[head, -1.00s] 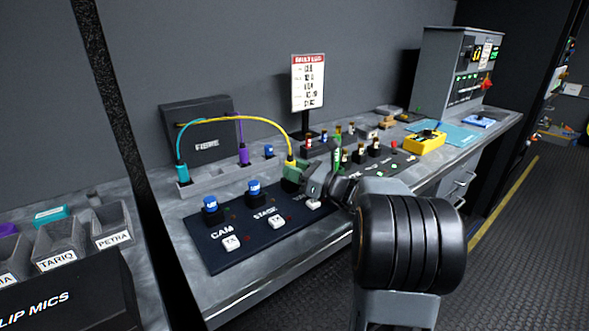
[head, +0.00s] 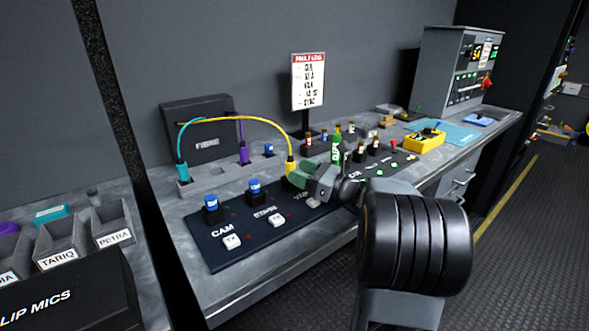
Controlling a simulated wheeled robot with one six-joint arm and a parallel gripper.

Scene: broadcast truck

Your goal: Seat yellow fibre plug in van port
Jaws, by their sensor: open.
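The yellow fibre plug (head: 291,168) stands upright at the far right end of the dark port panel (head: 208,247), by the van label. I cannot see its lower end well enough to tell how deep it sits in the port. The gripper and wrist hide part of the van label.
Blue caps stand on the cam port (head: 211,203) and stage port (head: 254,187), with white buttons in front. A purple plug (head: 243,152) stands in the rack (head: 212,182). Small bottles, a green one (head: 336,150) among them, stand behind my gripper. A yellow box (head: 424,141) lies farther right.

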